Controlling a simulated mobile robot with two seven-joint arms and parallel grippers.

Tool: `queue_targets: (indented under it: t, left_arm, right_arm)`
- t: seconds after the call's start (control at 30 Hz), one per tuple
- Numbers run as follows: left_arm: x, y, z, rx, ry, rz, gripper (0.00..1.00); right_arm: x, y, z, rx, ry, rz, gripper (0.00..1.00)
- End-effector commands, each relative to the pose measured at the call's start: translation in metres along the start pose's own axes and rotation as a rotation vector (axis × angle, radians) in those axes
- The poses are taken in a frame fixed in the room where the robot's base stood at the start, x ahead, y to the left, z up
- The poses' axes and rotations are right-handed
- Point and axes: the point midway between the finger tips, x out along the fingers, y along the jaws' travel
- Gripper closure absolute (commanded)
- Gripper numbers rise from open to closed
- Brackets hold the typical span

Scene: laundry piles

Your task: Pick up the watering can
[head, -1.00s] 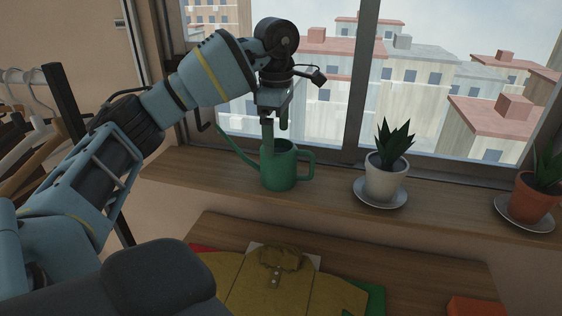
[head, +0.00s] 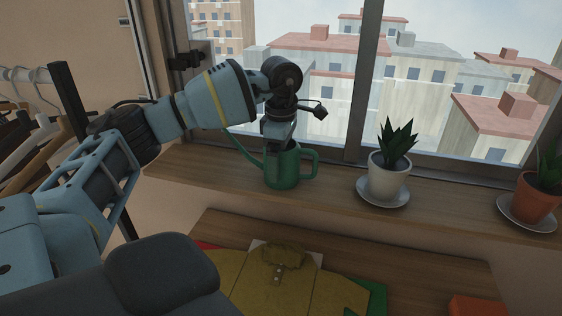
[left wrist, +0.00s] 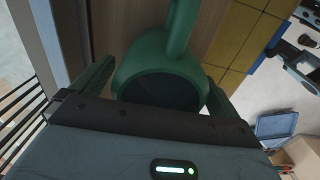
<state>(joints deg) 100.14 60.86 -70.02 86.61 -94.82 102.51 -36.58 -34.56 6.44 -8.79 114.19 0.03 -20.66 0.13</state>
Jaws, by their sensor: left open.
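The green watering can (head: 283,172) stands upright on the wooden windowsill, with its spout to the left and handle to the right. My left gripper (head: 280,143) points down at the top of the can in the head view; its fingertips are largely hidden there. In the left wrist view the can's dark round opening (left wrist: 162,90) lies between the two spread fingers of my left gripper (left wrist: 152,82). The gripper is open. I cannot tell whether either finger touches the can. My right gripper is not in view.
A white potted plant (head: 388,180) on a saucer stands right of the can, and a terracotta pot (head: 537,203) farther right. The window (head: 362,80) is behind. A folded yellow shirt (head: 290,288) lies on the table below. Hangers (head: 42,100) are at left.

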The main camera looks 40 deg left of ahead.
Motion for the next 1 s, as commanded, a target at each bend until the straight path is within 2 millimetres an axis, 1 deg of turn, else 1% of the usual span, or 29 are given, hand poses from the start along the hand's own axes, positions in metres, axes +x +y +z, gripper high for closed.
queue_targets:
  t: [0.07,0.4,0.47,0.5,0.8,0.87,1.0]
  left_arm:
    - [0.0,0.0,0.0,0.0,0.0,0.0,0.01]
    - [0.0,0.0,0.0,0.0,0.0,0.0,0.46]
    - [0.0,0.0,0.0,0.0,0.0,0.0,0.54]
    - [-0.001,0.0,0.0,0.0,-0.001,0.001,0.56]
    - [-0.004,0.0,0.0,0.0,-0.001,0.001,0.56]
    - [-0.006,0.0,0.001,0.001,-0.001,0.001,0.56]
    - [-0.019,0.001,0.001,0.001,-0.003,0.002,0.56]
  right_arm:
    - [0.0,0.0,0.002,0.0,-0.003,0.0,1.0]
    - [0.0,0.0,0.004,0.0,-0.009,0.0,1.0]
    - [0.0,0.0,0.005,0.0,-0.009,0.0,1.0]
    - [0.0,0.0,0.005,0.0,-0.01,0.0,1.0]
    - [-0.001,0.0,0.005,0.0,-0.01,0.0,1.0]
    - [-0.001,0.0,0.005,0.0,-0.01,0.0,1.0]
    - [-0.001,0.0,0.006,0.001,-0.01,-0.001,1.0]
